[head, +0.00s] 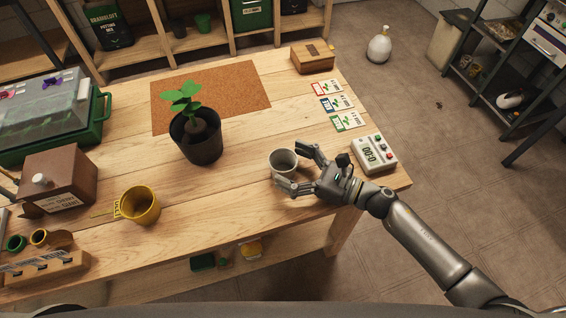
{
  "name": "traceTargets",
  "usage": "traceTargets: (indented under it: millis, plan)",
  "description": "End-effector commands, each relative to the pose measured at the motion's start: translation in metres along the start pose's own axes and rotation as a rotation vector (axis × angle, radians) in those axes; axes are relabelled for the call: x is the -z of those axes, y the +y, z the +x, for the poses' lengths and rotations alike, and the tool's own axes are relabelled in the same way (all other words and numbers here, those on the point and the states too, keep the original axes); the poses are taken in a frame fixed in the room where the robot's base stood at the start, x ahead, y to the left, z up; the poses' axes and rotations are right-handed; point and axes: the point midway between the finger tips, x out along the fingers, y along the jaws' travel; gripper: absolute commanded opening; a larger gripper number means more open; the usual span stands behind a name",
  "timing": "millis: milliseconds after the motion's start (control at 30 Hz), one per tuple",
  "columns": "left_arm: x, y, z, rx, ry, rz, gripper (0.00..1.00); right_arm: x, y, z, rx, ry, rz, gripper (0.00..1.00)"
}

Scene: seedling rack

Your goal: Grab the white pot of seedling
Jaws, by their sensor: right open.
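The white pot (283,163) stands upright on the wooden table, right of the middle. Its inside looks grey, and I cannot make out a seedling in it. My right gripper (292,167) is open, with its fingers pointing left at the pot. One finger is at the pot's far right side and the other near its front. I cannot tell whether either finger touches it. A black pot with a green leafy seedling (199,138) stands to the left. My left gripper is not in view.
A timer (374,154) sits close to the right of my gripper, with seed cards (338,103) behind it. A yellow cup (139,205) stands at front left. A cork mat (235,88) lies at the back. The wood left of the white pot is clear.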

Motion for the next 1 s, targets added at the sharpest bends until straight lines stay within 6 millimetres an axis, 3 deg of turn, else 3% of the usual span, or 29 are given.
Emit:
traceTargets:
  millis: [133, 433, 767, 1000]
  plan:
    - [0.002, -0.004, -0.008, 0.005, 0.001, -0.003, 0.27, -0.003, -0.001, 0.019, 0.001, -0.001, 0.0, 0.86]
    - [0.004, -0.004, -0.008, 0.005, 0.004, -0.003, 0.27, 0.0, 0.0, 0.023, 0.001, 0.001, -0.001, 0.86]
    - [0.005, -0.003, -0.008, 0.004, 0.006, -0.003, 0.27, 0.0, 0.0, 0.023, 0.001, 0.001, 0.0, 0.44]
    - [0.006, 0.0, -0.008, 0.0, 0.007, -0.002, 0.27, 0.0, 0.0, 0.023, 0.001, 0.0, -0.001, 0.43]
